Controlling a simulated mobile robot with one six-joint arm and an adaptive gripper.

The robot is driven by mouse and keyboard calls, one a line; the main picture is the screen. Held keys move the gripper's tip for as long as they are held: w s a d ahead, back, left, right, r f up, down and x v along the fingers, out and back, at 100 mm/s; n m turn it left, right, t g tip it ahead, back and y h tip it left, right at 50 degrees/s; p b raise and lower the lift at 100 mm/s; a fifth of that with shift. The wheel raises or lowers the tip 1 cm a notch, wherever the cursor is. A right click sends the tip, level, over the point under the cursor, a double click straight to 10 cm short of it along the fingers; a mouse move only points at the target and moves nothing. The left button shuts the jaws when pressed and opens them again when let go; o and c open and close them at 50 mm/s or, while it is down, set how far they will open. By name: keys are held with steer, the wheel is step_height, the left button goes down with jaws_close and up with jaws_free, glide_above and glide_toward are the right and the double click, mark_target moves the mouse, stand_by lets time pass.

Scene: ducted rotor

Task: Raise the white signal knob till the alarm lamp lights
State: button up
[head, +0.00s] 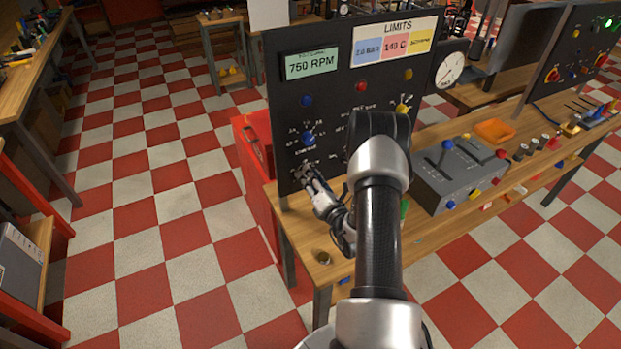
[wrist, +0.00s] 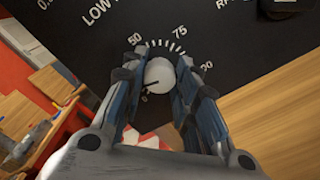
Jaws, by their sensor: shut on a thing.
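The white signal knob (wrist: 160,74) sits on the black panel between my gripper's fingers in the wrist view. A scale around it shows 50 and 75 among its marks, and a dark pointer line on the knob points to the lower left, near the low end. My gripper (wrist: 157,85) is shut on the knob, with a finger at each side. In the head view my gripper (head: 305,174) reaches the lower left of the panel (head: 330,115) and hides the knob. I cannot make out which lamp is the alarm lamp.
The panel stands on a wooden bench (head: 315,262). It carries a green 750 RPM display (head: 312,64), a limits card (head: 394,41), a blue knob (head: 308,138) and coloured lamps. A grey control box (head: 460,172) stands to the right. Checkered floor is free at left.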

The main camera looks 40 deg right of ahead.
steer(key=shift+m, duration=1.4)
steer(key=o, duration=1.1)
steer(key=shift+c, duration=0.2)
steer(key=v, duration=1.2)
